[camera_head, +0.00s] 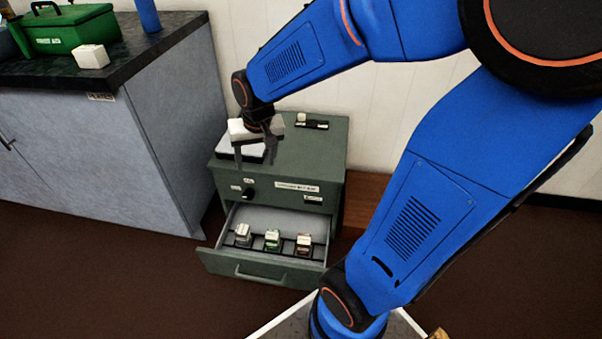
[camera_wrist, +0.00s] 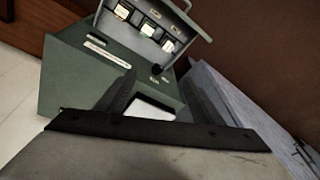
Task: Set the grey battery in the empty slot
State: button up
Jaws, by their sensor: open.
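An open drawer (camera_head: 262,271) in a green cabinet holds a dark rack with three small block-shaped batteries. The leftmost one looks grey (camera_head: 243,235), the middle one is green and white (camera_head: 272,240), the right one brownish (camera_head: 303,244). In the wrist view the drawer's blocks show at the top, the grey one probably nearest the knob (camera_wrist: 168,46). My gripper (camera_head: 255,153) is open and empty above the cabinet top's left part, over a white pad with a dark border (camera_wrist: 152,109). I cannot make out an empty slot for certain.
The green cabinet (camera_head: 325,160) has a dark knob (camera_head: 249,194) on its front and a small black-and-white item (camera_head: 312,121) on top. A grey counter (camera_head: 90,150) stands at left with a green box (camera_head: 75,28) and a white block (camera_head: 91,56).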

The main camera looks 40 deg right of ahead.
jog(key=s+d+r+n+t, duration=0.1)
jog(key=s+r, duration=0.3)
jog(key=s, duration=0.5)
jog(key=s+d+r+n+t, duration=0.1)
jog(key=s+r, duration=0.3)
jog(key=s, duration=0.6)
jog(key=shift+r+n, duration=0.25)
jog(key=shift+n, duration=0.45)
